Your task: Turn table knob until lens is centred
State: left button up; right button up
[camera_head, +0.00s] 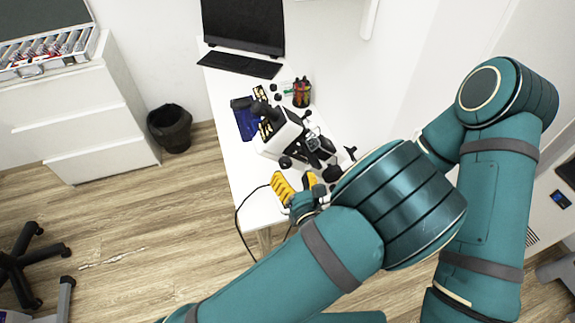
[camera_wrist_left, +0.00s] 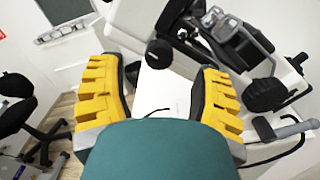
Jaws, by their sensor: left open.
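A white and black optical instrument (camera_head: 287,134) stands on the white desk (camera_head: 240,165). It fills the upper right of the left wrist view (camera_wrist_left: 133,14). Black round knobs stick out of it; one knob (camera_wrist_left: 158,53) shows just past my fingers, and a bigger one (camera_wrist_left: 265,95) lies right of them. I cannot tell which is the table knob. No lens can be made out clearly. My left gripper (camera_head: 296,184), with yellow-padded fingers, is open and empty at the instrument's near side. It also shows in the wrist view (camera_wrist_left: 163,72), its fingers spread wide. My right gripper is not visible.
A bin (camera_head: 170,128), a drawer cabinet (camera_head: 85,115) and a chair base (camera_head: 22,262) stand left. Floor between is clear.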

pick_arm(q)
jog(key=v, duration=0.7)
dwell(0.3)
